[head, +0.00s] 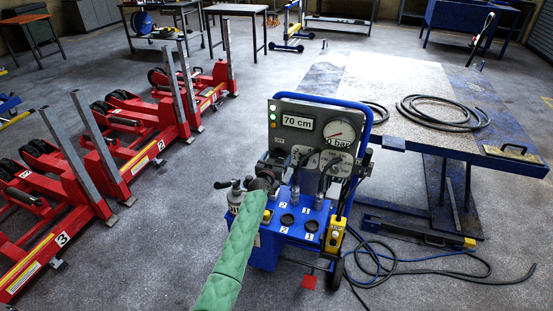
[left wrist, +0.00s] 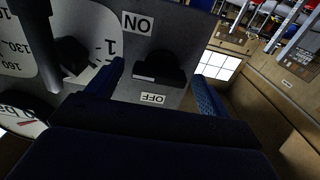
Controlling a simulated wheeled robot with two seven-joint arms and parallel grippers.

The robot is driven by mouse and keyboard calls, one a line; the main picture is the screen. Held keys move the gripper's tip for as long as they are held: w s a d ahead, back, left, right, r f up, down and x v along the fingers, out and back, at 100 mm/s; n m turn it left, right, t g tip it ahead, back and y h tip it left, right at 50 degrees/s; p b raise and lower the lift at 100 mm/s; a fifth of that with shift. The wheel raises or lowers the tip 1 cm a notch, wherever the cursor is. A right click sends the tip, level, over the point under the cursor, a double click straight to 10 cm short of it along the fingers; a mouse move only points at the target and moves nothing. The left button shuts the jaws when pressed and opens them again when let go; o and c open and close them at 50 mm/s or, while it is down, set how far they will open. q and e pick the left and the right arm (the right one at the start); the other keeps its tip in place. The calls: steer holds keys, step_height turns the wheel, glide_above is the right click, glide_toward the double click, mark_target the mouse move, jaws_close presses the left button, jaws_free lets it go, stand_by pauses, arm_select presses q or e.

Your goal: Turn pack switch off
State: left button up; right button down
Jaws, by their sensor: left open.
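The pack switch (left wrist: 160,68) is a black block on the grey panel in the left wrist view. It lies between an upside-down ON label (left wrist: 137,23) and an OFF label (left wrist: 152,99); I cannot tell its position. My left gripper (left wrist: 158,72) is open, its blue fingers on either side of the switch; contact is unclear. In the head view my left gripper (head: 268,172), on a green-sleeved arm, is at the left side of the blue hydraulic cart's grey panel (head: 297,145). I cannot make out the switch there. My right gripper is not in view.
The panel has a "70 cm" display (head: 297,123) and a bar gauge (head: 340,134). A yellow stop box (head: 334,236) hangs on the cart's right. Red jacks (head: 120,160) stand left. A lift table (head: 440,125) and floor hoses (head: 420,270) are right.

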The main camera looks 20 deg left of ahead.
arm_select(q)
steer(key=c, duration=1)
